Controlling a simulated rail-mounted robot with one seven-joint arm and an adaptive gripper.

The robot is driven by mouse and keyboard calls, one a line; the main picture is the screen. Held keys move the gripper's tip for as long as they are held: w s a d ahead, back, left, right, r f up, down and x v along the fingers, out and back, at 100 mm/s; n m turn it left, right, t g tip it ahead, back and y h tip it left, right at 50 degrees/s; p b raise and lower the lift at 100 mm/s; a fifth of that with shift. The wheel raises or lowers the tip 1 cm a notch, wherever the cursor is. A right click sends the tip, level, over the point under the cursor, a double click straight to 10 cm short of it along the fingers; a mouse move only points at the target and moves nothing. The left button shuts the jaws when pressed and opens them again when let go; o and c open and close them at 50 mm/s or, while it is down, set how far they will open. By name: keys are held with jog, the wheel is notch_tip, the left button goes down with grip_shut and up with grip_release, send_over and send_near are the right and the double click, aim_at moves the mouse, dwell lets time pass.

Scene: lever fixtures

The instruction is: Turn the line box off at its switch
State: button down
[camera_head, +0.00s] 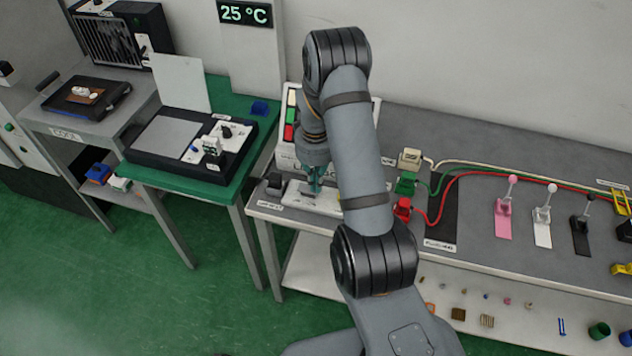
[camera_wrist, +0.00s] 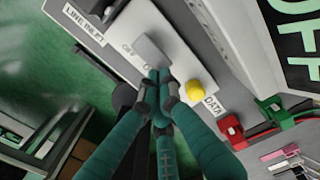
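The line box is a white box (camera_wrist: 205,45) on the grey bench; in the head view its top (camera_head: 325,205) shows below my gripper. It carries a grey switch (camera_wrist: 152,50) with small lettering beside it, "OFF" on the far side, and a yellow button (camera_wrist: 196,90). My gripper (camera_wrist: 160,75) has teal fingers, tips together, right at the switch's near edge; I cannot tell whether they touch it. In the head view my gripper (camera_head: 315,183) points down over the box. A black display (camera_wrist: 290,40) reads "OFF" in pale green; my arm hides it in the head view.
Red (camera_head: 402,209), green (camera_head: 406,184) and cream (camera_head: 410,158) plugs with cables sit right of the box. Pink, white and black levers (camera_head: 542,214) stand further right. A dark inlet block (camera_head: 274,184) is at the box's left. A green table (camera_head: 215,187) stands left, across a gap.

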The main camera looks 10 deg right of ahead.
jog(key=shift+f, duration=0.4)
jog(key=shift+d+f+b, duration=0.1)
jog(key=shift+f+b, duration=0.45)
jog(key=shift+b, duration=0.4)
jog(key=shift+s+r, duration=0.15)
jog(key=shift+r, duration=0.2)
jog(key=shift+r+p, duration=0.45)
jog(key=shift+r, duration=0.2)
